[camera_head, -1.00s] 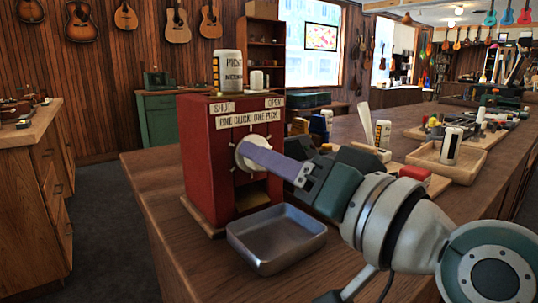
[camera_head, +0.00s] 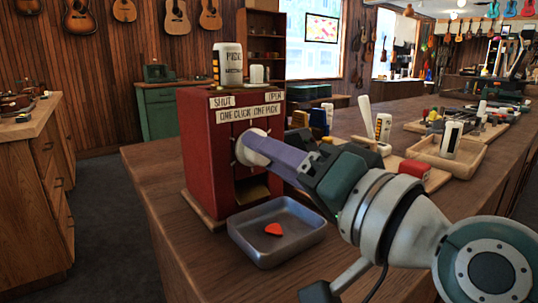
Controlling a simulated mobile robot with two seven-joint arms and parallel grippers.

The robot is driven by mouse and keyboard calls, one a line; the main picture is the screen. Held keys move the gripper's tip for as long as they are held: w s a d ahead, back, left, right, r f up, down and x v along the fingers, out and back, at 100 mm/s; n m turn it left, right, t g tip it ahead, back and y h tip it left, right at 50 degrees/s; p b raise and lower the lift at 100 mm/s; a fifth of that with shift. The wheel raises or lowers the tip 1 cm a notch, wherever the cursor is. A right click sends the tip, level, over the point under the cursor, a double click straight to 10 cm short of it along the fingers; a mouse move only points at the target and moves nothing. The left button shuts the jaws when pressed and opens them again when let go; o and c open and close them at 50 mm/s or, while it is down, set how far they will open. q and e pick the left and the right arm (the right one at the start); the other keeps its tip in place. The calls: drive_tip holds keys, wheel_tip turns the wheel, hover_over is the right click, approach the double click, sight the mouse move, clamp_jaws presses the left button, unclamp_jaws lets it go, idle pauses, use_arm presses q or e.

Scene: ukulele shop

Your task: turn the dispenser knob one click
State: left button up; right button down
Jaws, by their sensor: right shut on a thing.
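The red dispenser (camera_head: 205,160) stands on the wooden counter, with labels reading SHUT, OPEN and ONE CLICK ONE PICK. Its round pale knob (camera_head: 250,147) is on the front face. My right gripper (camera_head: 268,150) is shut on the knob, and its purple fingers hide part of it. The knob's exact angle is hard to tell. A grey metal tray (camera_head: 245,240) sits below the dispenser's opening. An orange-red pick (camera_head: 273,229) lies in the tray. My left gripper is out of view.
A white bottle labelled PICK (camera_head: 229,63) stands on top of the dispenser with a smaller white container. Behind my right arm are a wooden tray (camera_head: 450,161), a red block (camera_head: 414,168) and several tools. The counter left of the metal tray is clear.

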drive_tip(key=shift+c, duration=2.2)
unclamp_jaws()
drive_tip(key=v, duration=1)
drive_tip(key=shift+f, duration=0.1)
